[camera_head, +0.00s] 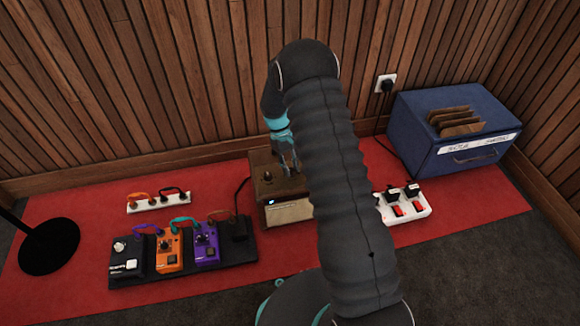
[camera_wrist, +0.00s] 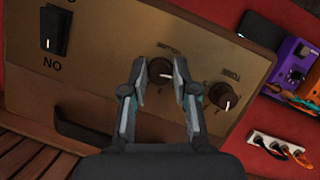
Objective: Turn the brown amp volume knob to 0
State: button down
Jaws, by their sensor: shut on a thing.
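The brown amp (camera_head: 288,212) stands on the red mat, its top panel partly hidden by my arm. In the wrist view the amp's panel (camera_wrist: 100,75) fills most of the picture. The dark volume knob (camera_wrist: 160,70) sits between my gripper's (camera_wrist: 160,66) two fingertips, which are shut on it from both sides. Its pale pointer mark faces right; the printed scale is too small to read fully. The tone knob (camera_wrist: 224,96) is to the right, apart from the fingers. In the head view my gripper (camera_head: 287,158) reaches down onto the amp top.
On the panel are a power switch (camera_wrist: 54,28) and a dark handle (camera_wrist: 88,132). A pedalboard (camera_head: 185,267) stands left of the amp, and a white power strip (camera_head: 408,210) is on the right. A blue box (camera_head: 450,125) stands at the back right.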

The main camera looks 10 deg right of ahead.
jog(key=c, duration=0.9)
grip_release()
jog(key=v, duration=1.2)
jog(key=shift+w, duration=0.1)
